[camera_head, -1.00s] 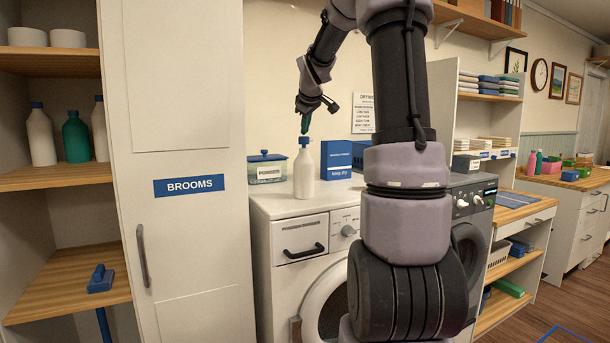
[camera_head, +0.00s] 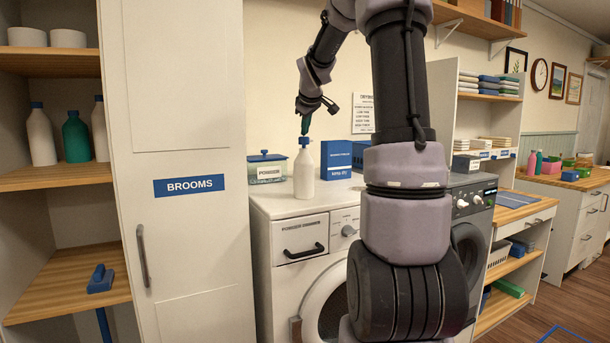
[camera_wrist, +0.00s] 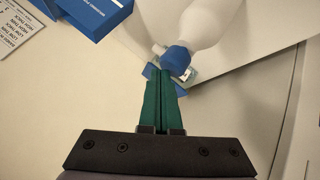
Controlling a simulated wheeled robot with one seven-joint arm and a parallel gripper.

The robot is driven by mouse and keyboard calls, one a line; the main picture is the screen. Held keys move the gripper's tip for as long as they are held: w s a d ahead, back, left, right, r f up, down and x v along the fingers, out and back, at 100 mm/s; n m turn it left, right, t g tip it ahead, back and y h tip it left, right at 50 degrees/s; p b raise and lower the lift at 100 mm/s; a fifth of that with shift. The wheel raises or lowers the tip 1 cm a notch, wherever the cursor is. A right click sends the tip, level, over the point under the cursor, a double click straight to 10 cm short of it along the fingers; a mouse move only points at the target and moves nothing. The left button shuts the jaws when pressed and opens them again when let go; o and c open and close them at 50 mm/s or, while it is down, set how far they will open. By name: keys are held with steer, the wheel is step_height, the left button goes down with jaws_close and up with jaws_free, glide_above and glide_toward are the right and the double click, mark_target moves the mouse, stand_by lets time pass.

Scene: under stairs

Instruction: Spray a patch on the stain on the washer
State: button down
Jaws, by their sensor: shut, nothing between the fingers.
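A white bottle with a blue cap (camera_head: 304,172) stands upright on the white washer (camera_head: 275,207), near its front edge. It also shows in the wrist view (camera_wrist: 212,22), with its cap just beyond my fingertips. My gripper (camera_head: 305,131) points down right above the cap. Its green fingers (camera_wrist: 165,80) are shut together with nothing between them. I cannot tell whether the fingertips touch the cap. No stain can be made out on the washer, and my arm hides part of its front.
A powder tub (camera_head: 267,168) and a blue box (camera_head: 336,160) stand on the washer behind the bottle. A broom cabinet (camera_head: 185,255) rises at the left, with bottles on shelves beyond it. A dark grey machine (camera_head: 479,212) stands at the right, partly behind my arm.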

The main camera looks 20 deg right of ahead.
steer(key=shift+r, duration=0.4)
steer(key=shift+r, duration=2.95)
steer(key=s+a+f+m+y, duration=0.1)
steer(key=s+a+m, duration=0.2)
steer(key=s+a, duration=0.45)
steer(key=s+a+f+m+y, duration=0.15)
steer(key=s+a, duration=0.35)
steer(key=s, duration=0.6)
steer(key=s+a+f+m+g+y, duration=0.1)
steer(key=s+a+f+m, duration=0.1)
steer(key=s, duration=0.6)
steer(key=s+a+f+m+y, duration=0.1)
steer(key=s+a+f+m, duration=0.2)
steer(key=s+f, duration=0.3)
steer(key=s, duration=0.3)
steer(key=shift+a+f+g, duration=0.2)
steer(key=shift+a+g, duration=0.2)
